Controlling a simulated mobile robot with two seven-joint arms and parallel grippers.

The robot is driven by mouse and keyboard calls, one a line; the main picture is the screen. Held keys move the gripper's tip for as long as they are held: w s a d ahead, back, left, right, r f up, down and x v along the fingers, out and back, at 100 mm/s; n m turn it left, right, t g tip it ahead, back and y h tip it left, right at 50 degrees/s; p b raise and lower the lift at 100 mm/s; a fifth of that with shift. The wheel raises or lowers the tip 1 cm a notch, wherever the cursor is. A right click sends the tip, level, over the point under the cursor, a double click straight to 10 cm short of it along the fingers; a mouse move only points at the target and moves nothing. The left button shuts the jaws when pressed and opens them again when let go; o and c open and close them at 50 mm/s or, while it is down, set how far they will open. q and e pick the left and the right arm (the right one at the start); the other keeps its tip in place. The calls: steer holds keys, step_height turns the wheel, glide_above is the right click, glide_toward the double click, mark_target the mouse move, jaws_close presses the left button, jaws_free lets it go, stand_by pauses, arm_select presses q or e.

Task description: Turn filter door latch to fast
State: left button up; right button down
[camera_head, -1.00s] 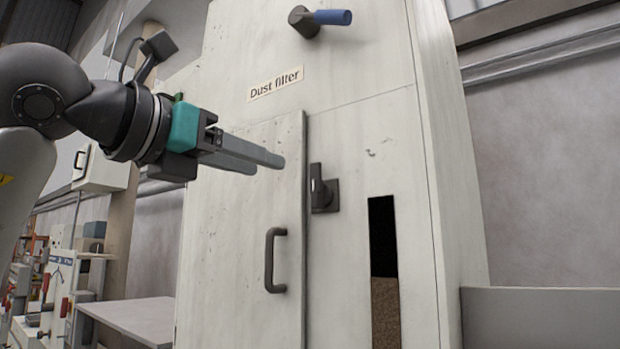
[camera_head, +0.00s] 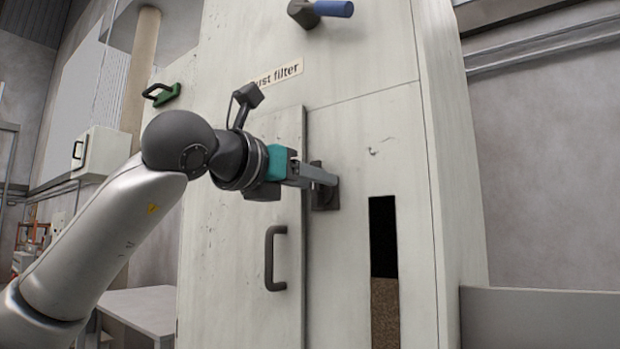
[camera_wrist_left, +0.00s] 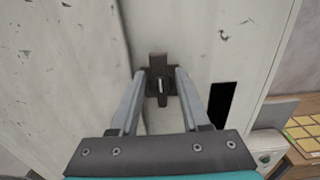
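The dark filter door latch (camera_head: 326,196) sits on the white dust filter cabinet, just right of the door's edge. In the left wrist view the latch (camera_wrist_left: 158,76) shows its handle upright, with a light mark on its hub. My left gripper (camera_head: 334,181) reaches the latch from the left and covers part of it. In the left wrist view its two fingers (camera_wrist_left: 159,73) are spread, one on each side of the latch, with gaps visible. The filter door (camera_head: 250,220) looks closed, with a dark bar handle (camera_head: 270,258) below the gripper. My right gripper is not in view.
A blue-gripped lever (camera_head: 325,9) is high on the cabinet. A green-and-black handle (camera_head: 162,93) is at the upper left. A dark window slot (camera_head: 383,235) with brown material is right of the latch. A grey table (camera_head: 145,308) stands lower left.

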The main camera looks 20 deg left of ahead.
arm_select(q)
jaws_close()
stand_by(0.4)
steer(key=n+b, duration=0.2)
steer(key=n, duration=0.1)
steer(key=shift+w+a+f+b, duration=0.15)
steer(key=shift+f+b, duration=0.2)
steer(key=shift+b, duration=0.05)
steer(key=n+b, duration=0.1)
steer(key=n, duration=0.2)
steer(key=n+b, duration=0.2)
steer(key=n, duration=0.1)
steer(key=a+f+n+b, duration=0.1)
steer(key=n, duration=0.2)
steer(key=shift+w, duration=0.15)
steer(key=n+b, duration=0.1)
steer(key=n, duration=0.3)
steer(key=n+b, duration=0.1)
steer(key=shift+a+f+n+b, duration=0.1)
steer(key=shift+f+n+b, duration=0.2)
steer(key=shift+f+n, duration=0.1)
steer(key=shift+r, duration=0.1)
